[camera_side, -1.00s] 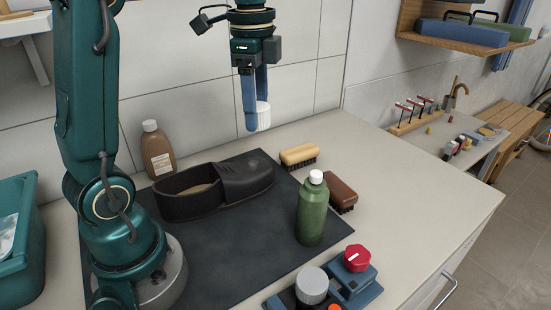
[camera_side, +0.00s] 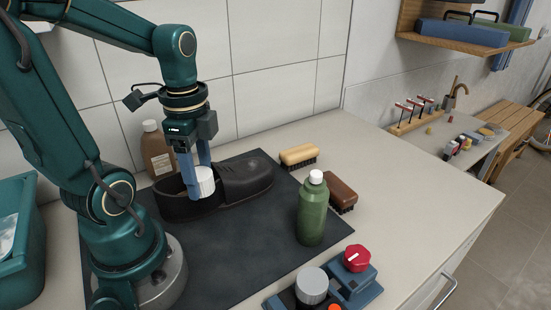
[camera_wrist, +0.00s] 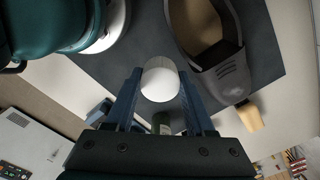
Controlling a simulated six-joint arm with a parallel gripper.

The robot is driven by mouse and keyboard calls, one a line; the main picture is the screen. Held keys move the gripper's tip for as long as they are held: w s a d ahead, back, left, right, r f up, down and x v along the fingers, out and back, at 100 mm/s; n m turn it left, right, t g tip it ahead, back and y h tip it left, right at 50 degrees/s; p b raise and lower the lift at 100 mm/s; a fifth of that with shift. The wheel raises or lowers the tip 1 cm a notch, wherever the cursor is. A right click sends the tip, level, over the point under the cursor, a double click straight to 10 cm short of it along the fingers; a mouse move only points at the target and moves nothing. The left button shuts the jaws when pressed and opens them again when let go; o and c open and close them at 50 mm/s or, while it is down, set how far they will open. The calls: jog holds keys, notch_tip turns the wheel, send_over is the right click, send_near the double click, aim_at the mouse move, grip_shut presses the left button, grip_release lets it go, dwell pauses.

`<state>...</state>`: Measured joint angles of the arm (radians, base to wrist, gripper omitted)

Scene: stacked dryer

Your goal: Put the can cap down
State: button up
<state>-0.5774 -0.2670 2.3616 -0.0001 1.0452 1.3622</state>
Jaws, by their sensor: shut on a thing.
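The white can cap (camera_side: 203,182) is held between the blue fingers of my gripper (camera_side: 196,184). In the side view it overlaps the dark shoe's opening, and it appears held above the mat. In the wrist view the cap (camera_wrist: 160,80) sits between the two fingertips of my gripper (camera_wrist: 160,88). The fingers are shut on it. The dark mat (camera_side: 240,255) lies below, with a clear stretch in front of the shoe.
The dark shoe (camera_side: 247,178) lies at the back of the mat. A brown bottle (camera_side: 157,152) stands behind it. A green bottle (camera_side: 312,215) stands at the mat's right. Two brushes (camera_side: 299,155) (camera_side: 342,193) lie beyond. A blue device with knobs (camera_side: 352,288) sits in front.

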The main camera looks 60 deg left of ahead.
send_over(244, 262)
notch_tip(244, 262, down, 6)
jog(key=shift+s+f, duration=0.1)
jog(key=shift+f, duration=2.1)
jog(key=shift+f, duration=0.15)
jog(key=o, duration=1.3)
jog(key=shift+r, duration=0.2)
